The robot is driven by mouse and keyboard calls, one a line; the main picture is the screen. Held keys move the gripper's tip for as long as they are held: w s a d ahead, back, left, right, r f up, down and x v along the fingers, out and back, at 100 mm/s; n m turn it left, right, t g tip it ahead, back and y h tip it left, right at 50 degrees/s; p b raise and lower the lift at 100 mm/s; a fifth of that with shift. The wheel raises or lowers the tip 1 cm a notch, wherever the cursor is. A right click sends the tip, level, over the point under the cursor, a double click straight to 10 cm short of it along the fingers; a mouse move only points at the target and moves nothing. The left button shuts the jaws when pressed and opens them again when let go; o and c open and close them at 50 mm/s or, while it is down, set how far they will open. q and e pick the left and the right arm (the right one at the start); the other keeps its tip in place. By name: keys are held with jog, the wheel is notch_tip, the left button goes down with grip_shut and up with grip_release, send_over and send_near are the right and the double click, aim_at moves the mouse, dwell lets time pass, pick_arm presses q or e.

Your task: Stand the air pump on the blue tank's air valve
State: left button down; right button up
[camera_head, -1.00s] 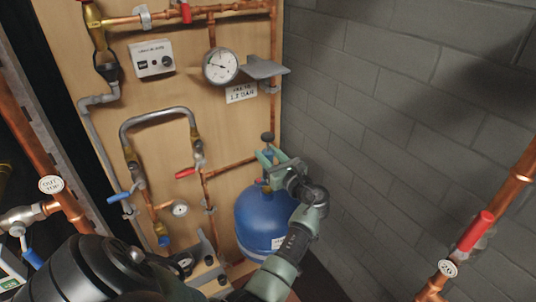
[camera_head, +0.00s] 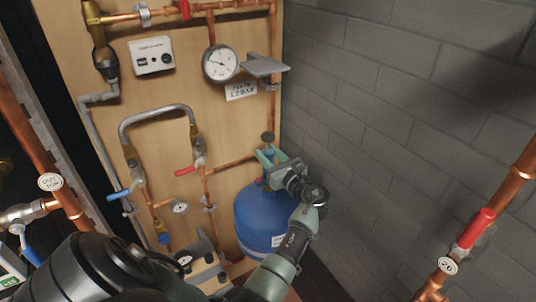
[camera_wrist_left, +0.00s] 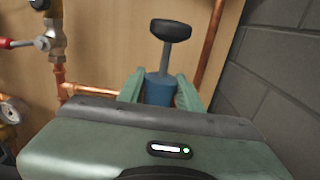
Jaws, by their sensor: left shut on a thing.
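The air pump shows in the left wrist view as a blue cylinder (camera_wrist_left: 159,91) with a thin rod and black handle. Its dark handle (camera_head: 268,137) shows upright above my gripper in the head view. My left gripper (camera_head: 268,157) is shut on the pump's blue body; its green fingers (camera_wrist_left: 160,88) lie on either side of it. The blue tank (camera_head: 262,222) stands on the floor directly below the gripper. The tank's air valve and the pump's foot are hidden by the gripper, so I cannot tell whether they touch. My right gripper is not in view.
A wooden panel behind carries copper pipes (camera_head: 235,163), a pressure gauge (camera_head: 220,64), a grey shelf (camera_head: 264,66) and red-handled and blue-handled valves. A grey block wall (camera_head: 390,120) closes the right side. A copper pipe with a red valve handle (camera_head: 475,228) stands at right front.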

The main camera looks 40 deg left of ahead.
pick_arm(q)
jog(key=shift+f+b, duration=0.35)
jog(key=shift+f, duration=0.4)
dwell(0.8)
jog(key=c, duration=0.9)
grip_release()
jog(key=shift+p+v, duration=0.55)
jog(key=shift+v, duration=0.95)
jog(key=shift+p+v, duration=0.7)
jog(key=shift+v, duration=2.1)
jog(key=shift+f, duration=0.1)
